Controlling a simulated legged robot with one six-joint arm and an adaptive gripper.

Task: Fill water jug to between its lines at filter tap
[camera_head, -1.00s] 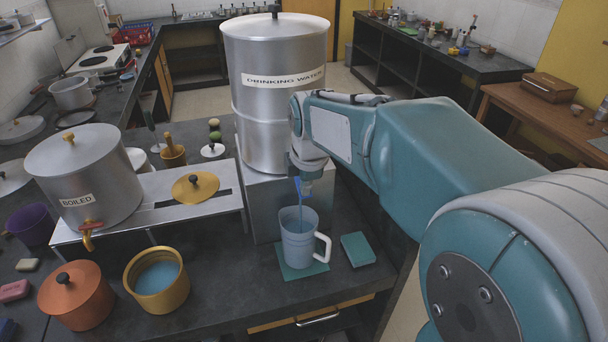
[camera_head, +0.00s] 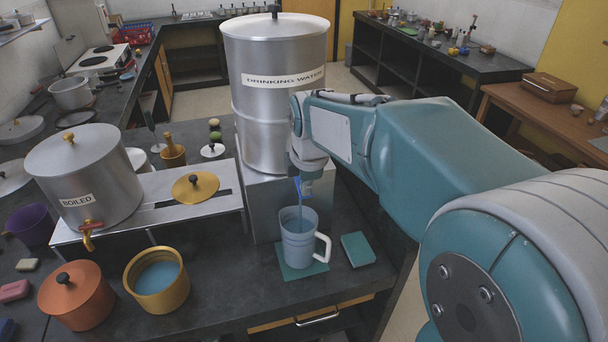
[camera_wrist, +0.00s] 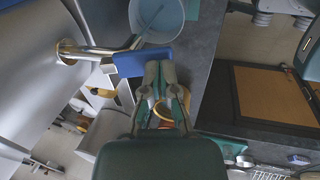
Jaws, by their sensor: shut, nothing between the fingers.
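The steel canister labelled DRINKING WATER (camera_head: 275,105) stands on a metal stand. The jug (camera_head: 298,245), pale with a white handle at right, stands upright on a teal mat (camera_head: 290,272) below the tap. Its lines and water level cannot be read. A thin stream falls from the tap into the jug; the jug's round mouth shows in the wrist view (camera_wrist: 172,30). The arm partly hides the tap in the head view.
A teal block (camera_head: 358,249) lies right of the jug. Left are a brass pot of blue liquid (camera_head: 157,300), a copper pot (camera_head: 75,297) and the BOILED canister (camera_head: 85,175) on a raised shelf (camera_head: 220,200). The counter's front edge is close to the jug.

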